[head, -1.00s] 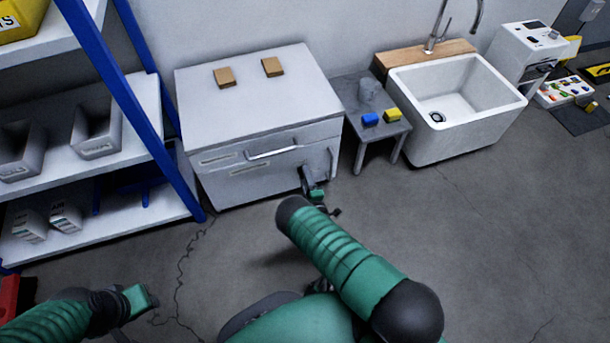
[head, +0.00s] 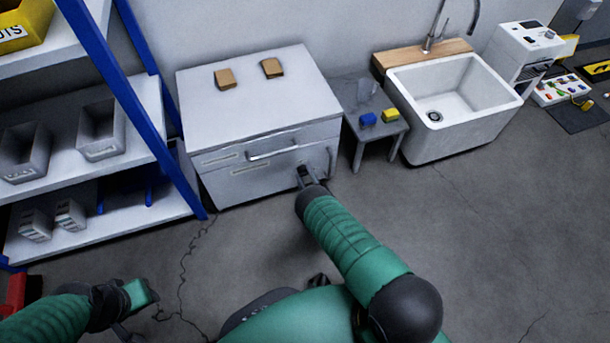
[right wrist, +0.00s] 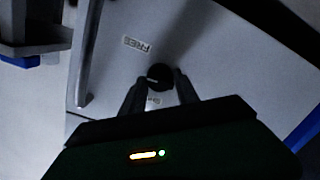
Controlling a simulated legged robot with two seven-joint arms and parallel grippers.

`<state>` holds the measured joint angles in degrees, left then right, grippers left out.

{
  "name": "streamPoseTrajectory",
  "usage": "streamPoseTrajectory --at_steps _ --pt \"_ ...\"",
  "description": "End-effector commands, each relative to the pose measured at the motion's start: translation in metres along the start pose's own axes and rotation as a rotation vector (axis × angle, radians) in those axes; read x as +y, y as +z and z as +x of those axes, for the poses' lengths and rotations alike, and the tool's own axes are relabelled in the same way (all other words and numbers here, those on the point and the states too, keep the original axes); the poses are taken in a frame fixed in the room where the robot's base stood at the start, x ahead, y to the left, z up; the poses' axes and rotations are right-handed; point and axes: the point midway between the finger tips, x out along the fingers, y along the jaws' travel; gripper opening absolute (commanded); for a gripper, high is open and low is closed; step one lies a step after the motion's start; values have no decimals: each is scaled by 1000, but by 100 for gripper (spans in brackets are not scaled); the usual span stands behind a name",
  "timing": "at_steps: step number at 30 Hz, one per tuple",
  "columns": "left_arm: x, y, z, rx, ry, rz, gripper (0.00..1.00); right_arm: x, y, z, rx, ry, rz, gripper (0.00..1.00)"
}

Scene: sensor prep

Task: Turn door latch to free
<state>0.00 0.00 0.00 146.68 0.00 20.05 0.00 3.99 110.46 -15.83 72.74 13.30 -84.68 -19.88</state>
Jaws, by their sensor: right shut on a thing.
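The white cabinet (head: 250,110) stands against the wall with a door in its lower front. My right gripper (head: 305,173) reaches the door front and mostly hides the latch there. In the right wrist view, the fingers of my right gripper (right wrist: 160,96) are shut on the black door latch (right wrist: 159,74). A label reading FREE (right wrist: 137,44) is on the door to the upper left of the latch. A second label (right wrist: 153,102) is partly hidden between the fingers. My left gripper (head: 128,308) is low at the left, far from the cabinet; its jaws are unclear.
A vertical door handle (head: 331,161) is right of the latch; a drawer handle (head: 272,152) is above it. A small grey table (head: 377,128) with blue and yellow blocks and a sink (head: 460,140) stand to the right. A shelf with blue posts (head: 125,80) stands left.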

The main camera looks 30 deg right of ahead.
Motion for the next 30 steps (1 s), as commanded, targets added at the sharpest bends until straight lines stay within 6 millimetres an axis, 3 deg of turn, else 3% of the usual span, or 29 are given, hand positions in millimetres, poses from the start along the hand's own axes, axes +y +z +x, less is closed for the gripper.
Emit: streamPoseTrajectory --at_steps 18,19,23,30 --pt "0 0 -1 0 0 0 36 -1 6 -3 -12 -6 39 0" --pt "0 0 -1 0 0 0 36 -1 6 -3 -13 -6 39 41" --pt "0 0 -1 0 0 0 36 0 4 -2 -8 -5 39 58" --pt "0 0 -1 0 0 0 36 0 2 -1 -2 -4 39 58"
